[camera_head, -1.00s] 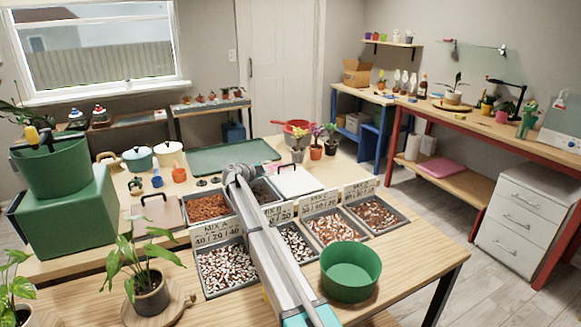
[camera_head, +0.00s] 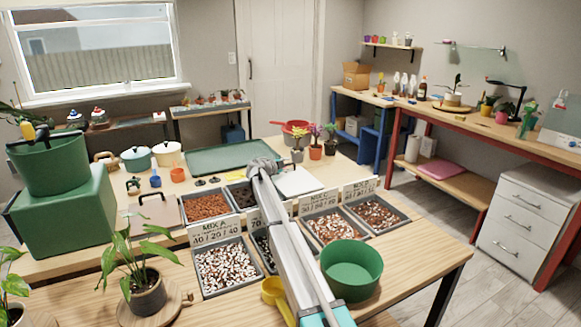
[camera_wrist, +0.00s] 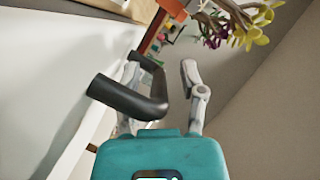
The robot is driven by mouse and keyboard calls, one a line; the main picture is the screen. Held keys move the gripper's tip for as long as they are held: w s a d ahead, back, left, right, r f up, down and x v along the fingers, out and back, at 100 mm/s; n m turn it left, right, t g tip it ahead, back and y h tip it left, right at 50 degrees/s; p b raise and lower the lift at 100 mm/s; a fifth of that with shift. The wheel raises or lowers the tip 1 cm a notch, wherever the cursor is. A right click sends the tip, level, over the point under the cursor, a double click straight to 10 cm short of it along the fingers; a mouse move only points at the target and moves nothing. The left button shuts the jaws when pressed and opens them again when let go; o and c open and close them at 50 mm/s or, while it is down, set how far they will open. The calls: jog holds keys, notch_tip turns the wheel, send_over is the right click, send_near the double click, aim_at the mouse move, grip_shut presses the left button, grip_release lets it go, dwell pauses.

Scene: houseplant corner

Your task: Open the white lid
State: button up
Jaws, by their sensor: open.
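The handle's bar seems to lie between the fingers; contact cannot be told. In the head view my fingertips are hidden behind the wrist.
Small flowering plants (camera_head: 315,150) and a green tray (camera_head: 232,158) are behind the lid.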

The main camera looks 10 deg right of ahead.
grip_shut()
dwell(0.3)
